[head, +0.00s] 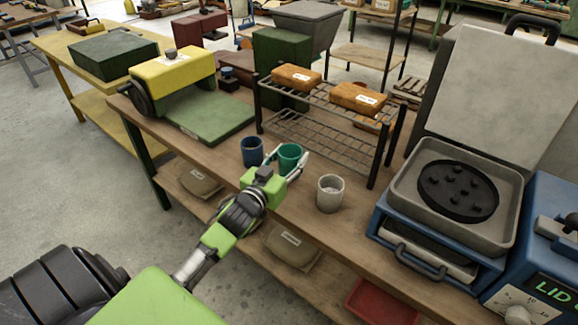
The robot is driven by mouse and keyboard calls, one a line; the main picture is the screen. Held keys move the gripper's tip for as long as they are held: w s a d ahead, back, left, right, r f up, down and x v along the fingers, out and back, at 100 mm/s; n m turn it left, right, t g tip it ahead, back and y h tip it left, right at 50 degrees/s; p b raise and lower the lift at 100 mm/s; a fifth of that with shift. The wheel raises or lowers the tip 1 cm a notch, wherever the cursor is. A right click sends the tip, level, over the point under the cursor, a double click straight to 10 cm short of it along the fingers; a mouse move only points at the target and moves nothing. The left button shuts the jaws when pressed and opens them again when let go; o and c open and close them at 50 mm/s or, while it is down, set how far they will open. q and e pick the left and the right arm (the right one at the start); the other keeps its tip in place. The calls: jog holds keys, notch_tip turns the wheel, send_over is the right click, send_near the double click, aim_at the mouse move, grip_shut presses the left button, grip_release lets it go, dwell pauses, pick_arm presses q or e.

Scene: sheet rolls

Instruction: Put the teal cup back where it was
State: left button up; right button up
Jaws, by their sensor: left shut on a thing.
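The teal cup (290,155) is upright on or just over the wooden bench in the head view; I cannot tell whether it touches the bench top. My left gripper (289,164) reaches in from the lower left and is shut on the teal cup, with a finger showing on its right side. A dark blue cup (252,151) stands close to the left of it. A pale grey cup (330,193) stands to the right, nearer the bench's front edge. My right gripper is not in view.
Behind the cups stands a dark wire rack (318,125) with two orange-brown blocks (358,97) on top. A yellow machine with a green base (205,120) is at the left. A grey tray (402,190) on a blue unit is at the right. Bare wooden bench (290,203) lies between the cups.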

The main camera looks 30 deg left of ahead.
aim_at(289, 165)
pick_arm(q)
jog(key=shift+w+a+f, duration=0.1)
jog(key=shift+f, duration=0.9)
jog(key=shift+w+a+f, duration=0.1)
jog(key=shift+f, duration=0.85)
jog(key=o, duration=1.1)
jog(key=shift+r, duration=0.2)
jog(key=s, duration=0.4)
jog(key=s+d, duration=0.1)
jog(key=s, duration=0.7)
jog(key=shift+d+r+b, duration=0.15)
jog(key=shift+r+b, duration=0.1)
jog(key=shift+b, duration=0.05)
